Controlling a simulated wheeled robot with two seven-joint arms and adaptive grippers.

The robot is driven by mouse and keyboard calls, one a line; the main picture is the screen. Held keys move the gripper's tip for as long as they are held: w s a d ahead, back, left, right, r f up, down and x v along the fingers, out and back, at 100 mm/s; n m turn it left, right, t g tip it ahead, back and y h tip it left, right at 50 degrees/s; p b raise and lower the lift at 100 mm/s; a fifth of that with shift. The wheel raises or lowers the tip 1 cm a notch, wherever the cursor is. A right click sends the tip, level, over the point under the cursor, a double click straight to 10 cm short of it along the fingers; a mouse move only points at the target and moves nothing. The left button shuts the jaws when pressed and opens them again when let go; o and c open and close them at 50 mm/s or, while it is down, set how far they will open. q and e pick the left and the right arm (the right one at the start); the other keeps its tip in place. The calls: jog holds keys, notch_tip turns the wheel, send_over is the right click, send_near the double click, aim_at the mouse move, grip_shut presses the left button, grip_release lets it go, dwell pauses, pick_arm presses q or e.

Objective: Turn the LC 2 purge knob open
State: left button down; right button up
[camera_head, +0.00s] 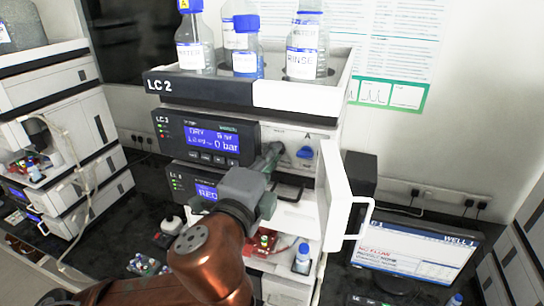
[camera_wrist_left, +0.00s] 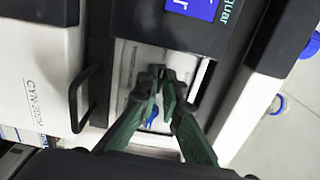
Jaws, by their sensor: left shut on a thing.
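The LC 2 stack (camera_head: 200,88) stands in the middle of the head view. Its front door (camera_head: 339,190) stands open to the right. My left gripper (camera_head: 273,152) reaches into the opening beside the upper display (camera_head: 212,138). In the left wrist view its green fingers (camera_wrist_left: 160,75) come together at the panel, shut on a small knob, which I take for the purge knob. The fingers hide most of it, so its turn angle cannot be read. A separate blue knob (camera_head: 305,153) sits to the right on the same panel. It shows partly between the fingers (camera_wrist_left: 152,115) in the wrist view.
Bottles with blue caps (camera_head: 245,60) stand in the tray on top. The door's white handle (camera_head: 352,222) juts out at the right. A monitor (camera_head: 415,250) stands to the right, another instrument stack (camera_head: 65,130) to the left. Small vials (camera_head: 302,258) stand below.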

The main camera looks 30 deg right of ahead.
pick_arm(q)
jog(key=shift+n, duration=0.3)
jog(key=c, duration=2.1)
grip_release()
jog(key=v, duration=1.2)
